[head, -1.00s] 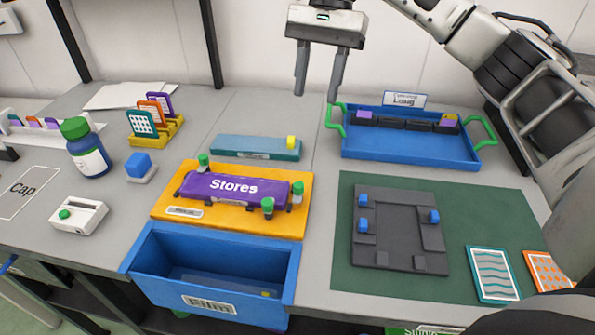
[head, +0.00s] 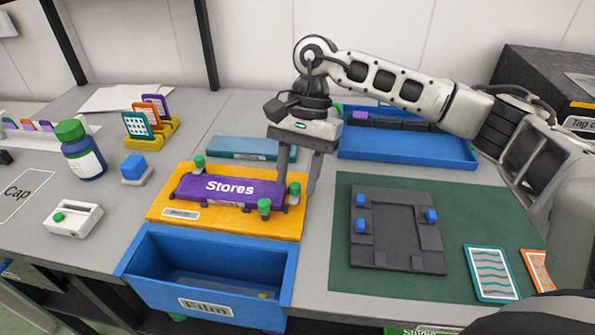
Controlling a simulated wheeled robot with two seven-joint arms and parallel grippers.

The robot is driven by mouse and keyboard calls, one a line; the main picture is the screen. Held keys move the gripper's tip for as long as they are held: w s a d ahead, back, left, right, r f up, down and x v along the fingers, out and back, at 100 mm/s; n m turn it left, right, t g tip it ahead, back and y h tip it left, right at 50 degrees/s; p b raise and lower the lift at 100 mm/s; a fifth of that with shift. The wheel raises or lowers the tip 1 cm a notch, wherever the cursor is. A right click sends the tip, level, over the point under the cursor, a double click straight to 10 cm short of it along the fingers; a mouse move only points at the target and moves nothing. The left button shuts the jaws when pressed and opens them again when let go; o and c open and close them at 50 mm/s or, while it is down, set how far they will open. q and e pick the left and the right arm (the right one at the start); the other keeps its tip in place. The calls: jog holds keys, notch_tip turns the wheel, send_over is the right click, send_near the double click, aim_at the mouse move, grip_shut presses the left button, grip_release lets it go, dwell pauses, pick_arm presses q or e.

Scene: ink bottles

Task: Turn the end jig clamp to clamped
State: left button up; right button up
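The yellow jig (head: 170,217) carries a purple block labelled Stores (head: 228,188). Green-topped clamps stand around the block: one at the back left (head: 199,161), one at the front right (head: 264,206) and one at the right end (head: 295,188). My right gripper (head: 298,187) points down over the jig's right end. Its fingers are apart, with the right-end green clamp top showing between them. I cannot tell whether they touch it. Its left finger hides part of the block's right end. My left gripper is not in view.
The open blue Film drawer (head: 135,268) juts out in front of the jig. A dark frame with blue knobs (head: 367,200) lies on the green mat (head: 342,255) to the right. A teal tray (head: 245,148) and blue tray (head: 420,150) lie behind.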

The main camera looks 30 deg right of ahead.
grip_shut()
